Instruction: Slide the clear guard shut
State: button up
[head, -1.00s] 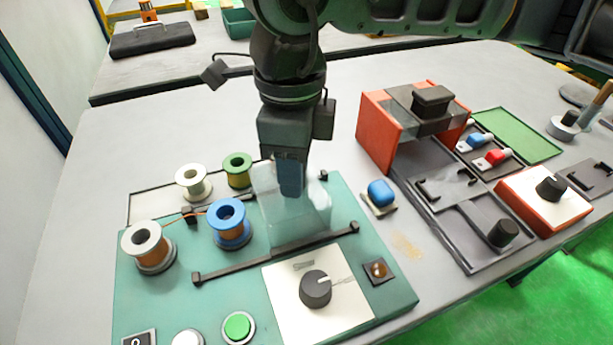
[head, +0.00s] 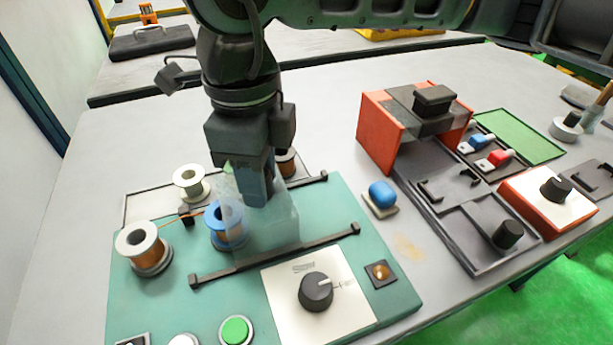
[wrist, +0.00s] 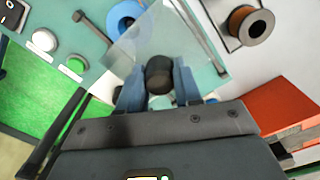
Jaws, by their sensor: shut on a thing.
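The clear guard (head: 270,228) is a see-through panel standing over the teal winding machine (head: 395,300), between two dark rails. It now overlaps the blue spool (head: 222,238) in the head view. My gripper (head: 257,190) is at the guard's upper part. In the wrist view, my gripper's blue fingers (wrist: 159,85) are shut on the guard's dark round knob (wrist: 159,74), and the clear panel (wrist: 140,42) extends beyond it. The front rail (head: 290,252) runs free to the right of the guard.
A white-topped spool (head: 142,246) with copper wire stands left of the guard, and another white spool (head: 190,184) behind. A dial (head: 316,290) and green button (head: 235,330) are in front. A blue-topped part (head: 382,196) and orange press (head: 380,130) stand to the right.

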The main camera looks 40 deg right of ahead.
aim_at(230, 201)
jog(key=shift+w+a+b, duration=0.3)
jog(key=shift+a, duration=0.65)
jog(key=shift+w+a+b, duration=0.25)
jog(key=shift+w+a, duration=0.05)
jog(key=shift+a, duration=0.6)
jog(key=o, duration=0.8)
jog(key=shift+c, duration=0.2)
jog(key=shift+r+p, duration=0.8)
jog(key=shift+r, duration=2.2)
